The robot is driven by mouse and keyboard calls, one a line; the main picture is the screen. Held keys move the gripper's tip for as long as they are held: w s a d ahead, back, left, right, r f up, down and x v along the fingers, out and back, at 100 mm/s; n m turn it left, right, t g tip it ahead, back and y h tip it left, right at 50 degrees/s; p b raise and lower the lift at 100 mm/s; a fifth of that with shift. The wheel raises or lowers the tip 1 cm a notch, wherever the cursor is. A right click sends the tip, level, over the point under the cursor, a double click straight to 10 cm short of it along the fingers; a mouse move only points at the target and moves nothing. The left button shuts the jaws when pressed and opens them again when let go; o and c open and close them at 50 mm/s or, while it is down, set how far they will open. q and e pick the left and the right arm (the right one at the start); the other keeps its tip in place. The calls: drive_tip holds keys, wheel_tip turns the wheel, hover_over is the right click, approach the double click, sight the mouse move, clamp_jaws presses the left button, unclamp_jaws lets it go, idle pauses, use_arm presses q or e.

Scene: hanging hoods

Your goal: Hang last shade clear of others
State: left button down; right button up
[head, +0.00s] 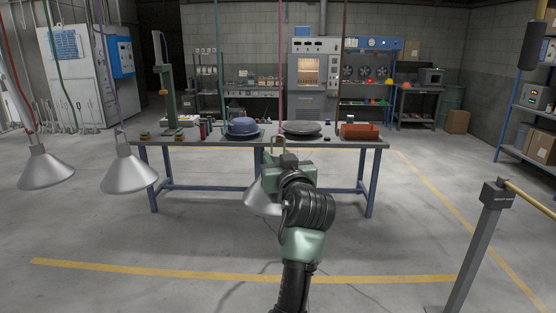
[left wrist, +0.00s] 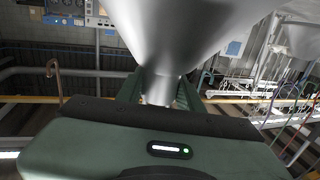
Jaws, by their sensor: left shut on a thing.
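My left gripper (head: 272,172) is in front of the table in the middle of the head view. It is shut on the neck of a grey metal shade (head: 257,201), which is partly hidden behind my arm. In the left wrist view the held shade (left wrist: 185,30) flares away from the fingers (left wrist: 160,92). Two similar shades hang at the left, one at the far left (head: 46,170) and one nearer the table (head: 130,167); they are apart. A red cord (head: 280,70) comes down just above my gripper; whether the shade is attached to it I cannot tell. My right gripper is not in view.
The table (head: 180,150) stands behind my gripper with a blue round piece (head: 242,127), a dark disc (head: 302,128) and a red box (head: 360,131). Teal (head: 217,60) and brown (head: 346,60) cords hang nearby. A grey post (head: 477,245) stands at right. The floor in front is clear.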

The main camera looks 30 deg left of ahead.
use_arm(q)
drive_tip(key=shift+w+a+f, duration=0.1)
drive_tip(key=shift+w+a, duration=0.4)
drive_tip(key=shift+w, duration=0.3)
drive_tip(key=shift+w+a+r, duration=0.1)
drive_tip(key=shift+w+a, duration=0.35)
drive_tip(key=shift+w, duration=0.3)
drive_tip(key=shift+w+a+f, duration=0.1)
drive_tip(key=shift+w+a, duration=0.4)
drive_tip(key=shift+w, duration=0.3)
drive_tip(key=shift+w+a, duration=0.3)
drive_tip(key=shift+w, duration=0.25)
drive_tip(key=shift+w+a+b, duration=0.2)
drive_tip(key=shift+w+b, duration=0.15)
drive_tip(key=shift+w+a, duration=0.15)
drive_tip(key=shift+w, duration=0.15)
drive_tip(key=shift+x, duration=0.75)
drive_tip(key=shift+w, duration=0.2)
drive_tip(key=shift+w+a+b, duration=0.3)
drive_tip(key=shift+w, duration=0.3)
drive_tip(key=shift+w+a+b, duration=0.3)
drive_tip(key=shift+w+a, duration=0.05)
drive_tip(key=shift+w, duration=0.3)
